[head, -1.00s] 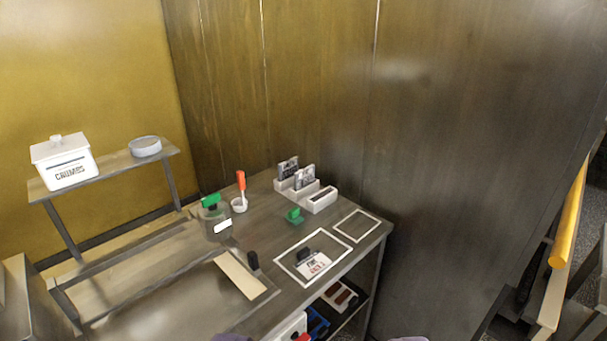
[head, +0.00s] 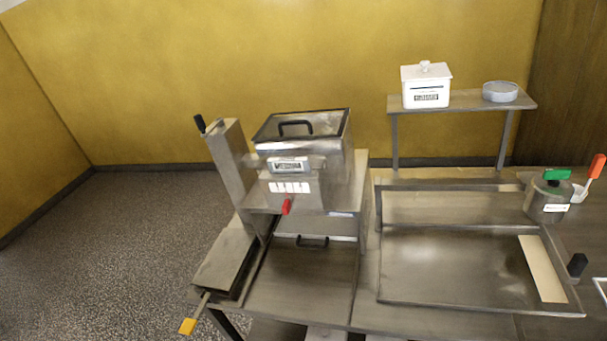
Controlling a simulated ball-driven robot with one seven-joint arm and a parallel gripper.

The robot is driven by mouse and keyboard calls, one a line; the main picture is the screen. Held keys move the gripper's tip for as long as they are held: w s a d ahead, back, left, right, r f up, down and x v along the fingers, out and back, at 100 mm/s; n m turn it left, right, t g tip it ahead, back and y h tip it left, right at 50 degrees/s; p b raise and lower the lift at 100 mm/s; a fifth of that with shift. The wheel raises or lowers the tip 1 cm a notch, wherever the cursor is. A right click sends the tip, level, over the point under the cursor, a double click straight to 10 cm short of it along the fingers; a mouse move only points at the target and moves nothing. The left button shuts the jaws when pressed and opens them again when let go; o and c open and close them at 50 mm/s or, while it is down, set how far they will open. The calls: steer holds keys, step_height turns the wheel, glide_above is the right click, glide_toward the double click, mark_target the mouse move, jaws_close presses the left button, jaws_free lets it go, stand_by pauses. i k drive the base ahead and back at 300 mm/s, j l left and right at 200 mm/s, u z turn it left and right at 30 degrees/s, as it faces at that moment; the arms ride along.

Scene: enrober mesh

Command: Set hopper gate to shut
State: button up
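A metal hopper (head: 333,160) with a black-handled lid (head: 325,121) stands on a machine left of the middle in the head view. Its front has a label plate too blurred to read. Below it are several small white tags (head: 290,187) in a row. A small red handle (head: 286,206) hangs under the tags; it may be the gate lever, but I cannot tell its setting. My gripper is not in view.
A metal bench (head: 300,277) carries the machine. A yellow-ended handle (head: 187,326) juts out at front left. A wide tray (head: 455,262), a lidded pot (head: 549,200) and a shelf with a white box (head: 426,88) stand to the right. Floor (head: 110,240) is clear at left.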

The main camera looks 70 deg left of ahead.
mark_target(286, 207)
steer(key=u, duration=1.65)
